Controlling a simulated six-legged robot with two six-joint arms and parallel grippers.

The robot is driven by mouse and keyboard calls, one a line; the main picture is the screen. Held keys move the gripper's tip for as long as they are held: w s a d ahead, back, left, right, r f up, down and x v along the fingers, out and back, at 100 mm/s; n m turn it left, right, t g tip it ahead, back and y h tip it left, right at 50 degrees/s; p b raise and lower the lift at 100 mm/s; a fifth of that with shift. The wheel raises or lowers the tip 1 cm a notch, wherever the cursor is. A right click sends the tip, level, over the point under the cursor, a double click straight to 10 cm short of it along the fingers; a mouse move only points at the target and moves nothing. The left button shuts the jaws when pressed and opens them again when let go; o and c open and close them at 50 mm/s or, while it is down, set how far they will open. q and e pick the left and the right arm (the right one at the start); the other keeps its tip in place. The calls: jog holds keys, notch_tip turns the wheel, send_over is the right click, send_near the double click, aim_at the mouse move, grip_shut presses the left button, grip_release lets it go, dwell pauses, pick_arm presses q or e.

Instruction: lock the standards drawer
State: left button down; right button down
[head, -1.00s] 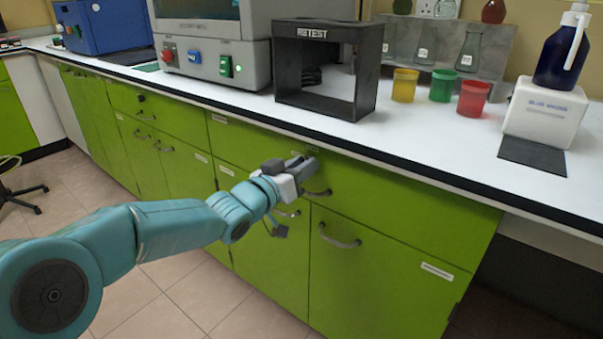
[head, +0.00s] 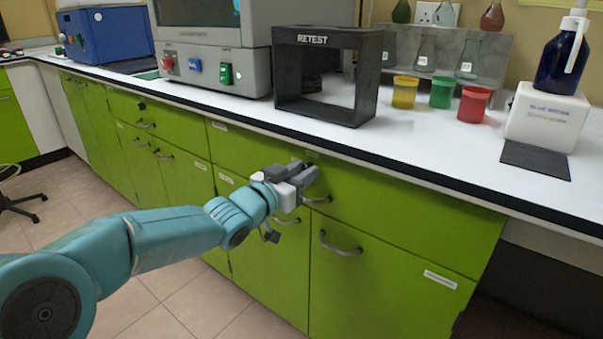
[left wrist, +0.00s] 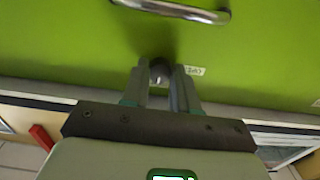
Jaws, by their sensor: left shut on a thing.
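The wide green drawer front (head: 400,195) is flush with the cabinet below the worktop. Its curved metal handle (head: 318,200) is just below my left gripper (head: 306,170). The left gripper is at the drawer's upper edge, its fingers pointing at the front. In the left wrist view, the left gripper (left wrist: 161,78) is shut on a small dark round lock piece (left wrist: 158,68) on the green face. A small white label (left wrist: 195,71) is beside it, and the handle (left wrist: 175,8) is at the top. The lock's turn position cannot be told. My right gripper is not in view.
The worktop (head: 430,145) overhangs just above my gripper. On it stand a dark RETEST frame (head: 325,38), yellow, green and red cups (head: 473,104), and a white block with a blue bottle (head: 545,115). Cabinet doors with protruding handles (head: 340,248) are below.

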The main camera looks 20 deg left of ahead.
pick_arm(q)
jog(key=c, duration=0.9)
grip_release()
jog(key=shift+o, duration=0.2)
jog(key=shift+s, duration=0.1)
jog(key=p+v, duration=0.3)
jog(key=v, duration=1.3)
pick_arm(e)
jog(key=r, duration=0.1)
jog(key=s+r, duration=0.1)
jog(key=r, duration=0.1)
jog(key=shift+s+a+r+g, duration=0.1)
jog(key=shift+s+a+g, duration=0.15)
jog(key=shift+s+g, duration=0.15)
